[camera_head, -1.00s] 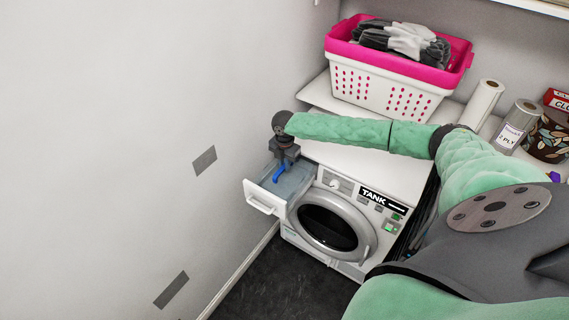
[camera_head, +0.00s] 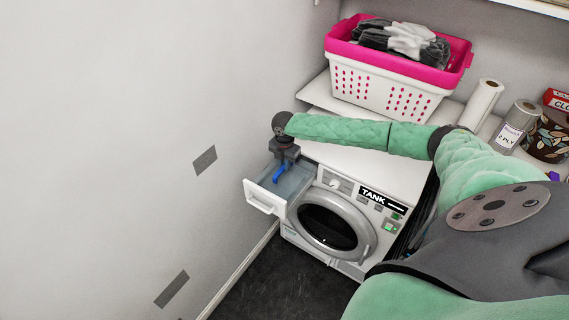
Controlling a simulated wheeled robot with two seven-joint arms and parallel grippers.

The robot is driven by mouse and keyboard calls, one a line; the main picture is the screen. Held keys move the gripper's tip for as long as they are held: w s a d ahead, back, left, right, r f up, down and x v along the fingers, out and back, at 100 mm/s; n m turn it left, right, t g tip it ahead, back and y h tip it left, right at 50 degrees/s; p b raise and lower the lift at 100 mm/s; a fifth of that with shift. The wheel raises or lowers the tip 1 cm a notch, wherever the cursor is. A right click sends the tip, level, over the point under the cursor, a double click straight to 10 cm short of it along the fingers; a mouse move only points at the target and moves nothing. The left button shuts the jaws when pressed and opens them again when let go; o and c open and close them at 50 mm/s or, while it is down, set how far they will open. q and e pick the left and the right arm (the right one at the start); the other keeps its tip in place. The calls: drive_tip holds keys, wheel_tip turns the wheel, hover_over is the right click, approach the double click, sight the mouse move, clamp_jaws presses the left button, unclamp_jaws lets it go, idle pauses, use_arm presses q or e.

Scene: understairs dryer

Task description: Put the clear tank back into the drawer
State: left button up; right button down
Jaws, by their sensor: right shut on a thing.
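The drawer (camera_head: 262,197) is pulled out at the top left of the white dryer (camera_head: 333,226). The clear tank (camera_head: 294,183) shows as a bluish see-through shape within the drawer opening; I cannot tell whether it is fully seated. My right gripper (camera_head: 280,176) points down over it, with a blue part between its fingers. It is shut on the tank, seemingly by that blue part. The gripper and wrist hide the tank's back part. My left gripper is not in view.
A pink and white laundry basket (camera_head: 388,88) with grey clothes stands on the surface behind the dryer. Paper rolls (camera_head: 483,105) and a patterned container (camera_head: 546,137) stand at the right. The wall (camera_head: 120,130) is close on the drawer's left. Dark floor lies below.

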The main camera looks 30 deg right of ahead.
use_arm(q)
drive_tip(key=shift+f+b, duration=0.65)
drive_tip(key=shift+b, duration=0.05)
use_arm(e)
drive_tip(key=shift+f, duration=1.95)
drive_tip(key=c, duration=1.3)
unclamp_jaws()
drive_tip(key=shift+r, duration=0.1)
wheel_tip(320, 180, up, 7)
drive_tip(key=b, duration=0.3)
drive_tip(key=shift+f, duration=0.2)
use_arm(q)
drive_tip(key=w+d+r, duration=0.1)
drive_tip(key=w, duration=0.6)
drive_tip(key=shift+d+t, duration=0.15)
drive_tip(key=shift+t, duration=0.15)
use_arm(e)
drive_tip(key=shift+r, duration=0.55)
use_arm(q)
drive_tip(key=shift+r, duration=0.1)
